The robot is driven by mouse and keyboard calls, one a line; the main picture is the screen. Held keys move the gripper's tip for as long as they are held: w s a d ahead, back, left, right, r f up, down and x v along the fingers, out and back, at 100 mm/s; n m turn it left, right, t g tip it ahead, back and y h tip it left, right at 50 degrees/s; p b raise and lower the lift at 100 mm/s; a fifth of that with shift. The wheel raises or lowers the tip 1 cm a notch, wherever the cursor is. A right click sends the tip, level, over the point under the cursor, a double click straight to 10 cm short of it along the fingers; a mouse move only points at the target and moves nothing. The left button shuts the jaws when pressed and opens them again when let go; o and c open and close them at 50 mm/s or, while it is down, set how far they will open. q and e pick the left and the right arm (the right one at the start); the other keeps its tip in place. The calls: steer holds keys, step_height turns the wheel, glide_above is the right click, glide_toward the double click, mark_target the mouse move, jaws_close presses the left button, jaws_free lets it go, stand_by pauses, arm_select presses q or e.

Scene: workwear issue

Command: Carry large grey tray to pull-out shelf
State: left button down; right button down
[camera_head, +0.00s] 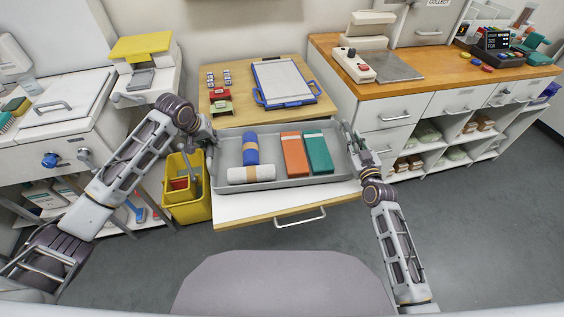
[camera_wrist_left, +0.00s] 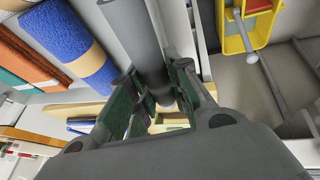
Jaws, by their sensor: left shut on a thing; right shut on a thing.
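The large grey tray (camera_head: 290,182) is level over the pull-out shelf (camera_head: 240,208), whose white front part shows below it. I cannot tell whether the tray touches the shelf. In it lie a blue roll (camera_head: 250,149), a white roll (camera_head: 251,174), an orange folded item (camera_head: 294,154) and a green folded item (camera_head: 318,152). My left gripper (camera_head: 209,137) is shut on the tray's left side; in the left wrist view its fingers (camera_wrist_left: 158,100) close around the grey rim. My right gripper (camera_head: 354,142) is shut on the tray's right side; its fingertips are small here.
Behind the tray, a wooden worktop (camera_head: 222,97) holds a blue-edged clipboard (camera_head: 285,82) and small red and green items. A yellow bucket (camera_head: 186,205) stands at the left. A wood-topped cabinet (camera_head: 430,68) stands at the right. The floor in front is partly clear around a grey surface (camera_head: 285,285).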

arm_select(q)
steer(key=shift+w+a+f+b, duration=0.1)
steer(key=shift+f+b, duration=0.35)
steer(key=shift+b, duration=0.05)
arm_select(e)
steer(key=shift+d+f, duration=0.1)
steer(key=shift+f, duration=0.35)
arm_select(q)
steer(key=c, duration=1.5)
jaws_free()
arm_select(e)
steer(key=c, duration=1.4)
jaws_free()
arm_select(q)
steer(key=o, duration=0.8)
steer(key=shift+c, duration=0.2)
arm_select(e)
steer(key=shift+o, duration=0.2)
arm_select(q)
steer(key=v, duration=1.2)
arm_select(e)
steer(key=o, duration=0.8)
